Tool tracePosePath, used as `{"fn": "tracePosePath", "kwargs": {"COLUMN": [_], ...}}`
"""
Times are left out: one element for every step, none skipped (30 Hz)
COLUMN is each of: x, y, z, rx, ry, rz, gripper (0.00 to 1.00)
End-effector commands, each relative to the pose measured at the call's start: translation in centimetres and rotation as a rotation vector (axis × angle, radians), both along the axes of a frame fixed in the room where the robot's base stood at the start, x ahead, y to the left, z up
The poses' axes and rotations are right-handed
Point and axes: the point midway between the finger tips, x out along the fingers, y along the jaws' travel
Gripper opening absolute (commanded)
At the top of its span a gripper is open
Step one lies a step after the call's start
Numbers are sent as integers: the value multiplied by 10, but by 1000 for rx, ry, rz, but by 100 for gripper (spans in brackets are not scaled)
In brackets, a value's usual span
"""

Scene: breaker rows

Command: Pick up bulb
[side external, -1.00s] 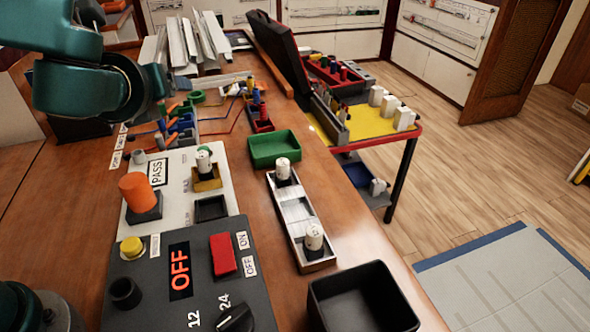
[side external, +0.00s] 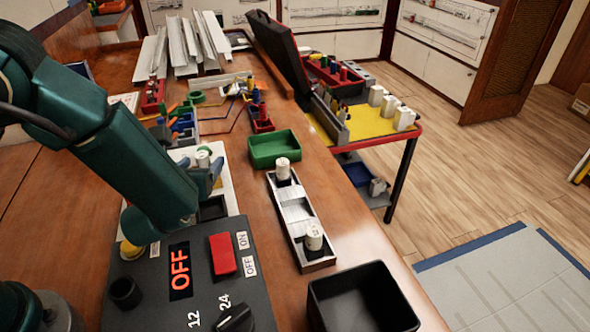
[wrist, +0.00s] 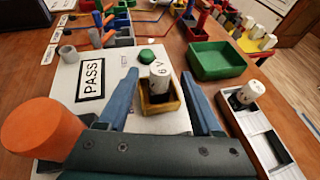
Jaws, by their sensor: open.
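A white cylindrical bulb (wrist: 160,72), marked 6 V, stands upright in a small yellow holder (wrist: 172,104) on the white panel. In the side view the bulb's top (side external: 203,154) shows just beside my fingers; its holder is mostly hidden there. My gripper (wrist: 160,88) is open, with one blue finger on each side of the bulb in the wrist view. I see a gap on both sides, and nothing is held. In the side view my gripper (side external: 202,172) is low over the white panel.
A white-and-black rack (side external: 297,208) with two similar white cylinders lies to the right. A green tray (side external: 273,147) is behind it, an empty black bin (side external: 362,300) in front.

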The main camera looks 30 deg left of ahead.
Motion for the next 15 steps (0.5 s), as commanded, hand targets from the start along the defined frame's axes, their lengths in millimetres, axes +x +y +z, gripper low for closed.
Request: {"fn": "tracePosePath", "kwargs": {"x": [3, 5, 9, 12, 15, 20, 23, 26, 30, 32, 34, 36, 38, 39, 40], "y": [2, 4, 6, 8, 10, 13, 14, 16, 18, 19, 20, 21, 22, 22, 22], "z": [-2, -4, -5, -7, -8, -10, -12, -13, -15, -16, -17, -18, -18, -19, -19], "rx": [1, 0, -1, -1, 0, 0, -1, -1, -2, -1, -1, -1, -1, -1, -1], "ry": [1, 0, -1, 0, 0, 0, 0, 0, 0, -1, -1, -1, 0, -1, -1], "rz": [3, 3, 5, 6, 5, 7, 6, 6, 5, 4, 4, 5, 4, 3, 2], "gripper": [66, 66, 66, 66, 66, 66, 66, 66, 66, 66, 66, 66, 66, 66, 66]}}
